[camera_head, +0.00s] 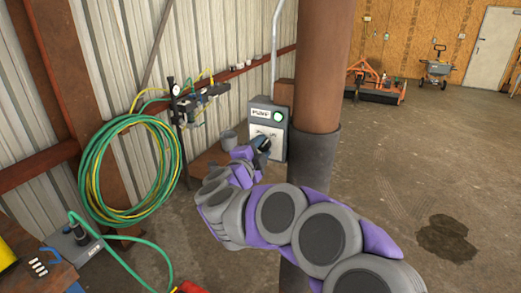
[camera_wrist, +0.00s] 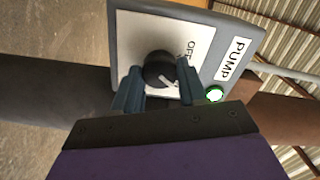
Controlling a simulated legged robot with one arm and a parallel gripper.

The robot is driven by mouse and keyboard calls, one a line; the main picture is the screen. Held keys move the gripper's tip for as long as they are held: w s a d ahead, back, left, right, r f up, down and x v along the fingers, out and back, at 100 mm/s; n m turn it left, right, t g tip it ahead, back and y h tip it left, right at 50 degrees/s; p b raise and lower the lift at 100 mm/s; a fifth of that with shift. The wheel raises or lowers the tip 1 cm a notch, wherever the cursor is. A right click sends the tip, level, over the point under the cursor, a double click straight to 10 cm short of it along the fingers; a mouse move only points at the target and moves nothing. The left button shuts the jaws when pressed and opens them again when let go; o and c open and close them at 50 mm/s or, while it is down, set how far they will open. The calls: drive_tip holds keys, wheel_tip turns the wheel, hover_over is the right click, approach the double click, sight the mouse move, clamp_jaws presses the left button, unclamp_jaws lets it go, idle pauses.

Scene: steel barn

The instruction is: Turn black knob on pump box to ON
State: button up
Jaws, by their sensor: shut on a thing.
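The pump box (camera_head: 267,127) is a grey box fixed by the brown post, with a white plate, a PUMP label and a lit green lamp (camera_head: 278,116). In the wrist view the pump box (camera_wrist: 228,40) appears turned on its side, with the green lamp (camera_wrist: 214,95) lit at the lower right. The black knob (camera_wrist: 158,67) is round and sits on the white plate with OFF lettering beside it. My gripper (camera_wrist: 157,82) has its two fingers on either side of the knob, shut on it. In the head view my gripper (camera_head: 262,146) hides the knob.
A brown post (camera_head: 320,80) with a dark sleeve stands just right of the box. A coiled green hose (camera_head: 95,170) hangs on the left wall. The concrete floor to the right is open, with a wet patch (camera_head: 446,238).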

drive_tip(key=shift+f, duration=0.35)
drive_tip(key=o, duration=0.7)
drive_tip(key=shift+s+a, duration=0.1)
drive_tip(key=o, duration=0.4)
drive_tip(key=shift+r, duration=0.2)
drive_tip(key=shift+c, duration=0.2)
drive_tip(key=shift+s, duration=0.1)
drive_tip(key=p+v, duration=0.2)
drive_tip(key=v, duration=1.5)
drive_tip(key=shift+a, duration=0.15)
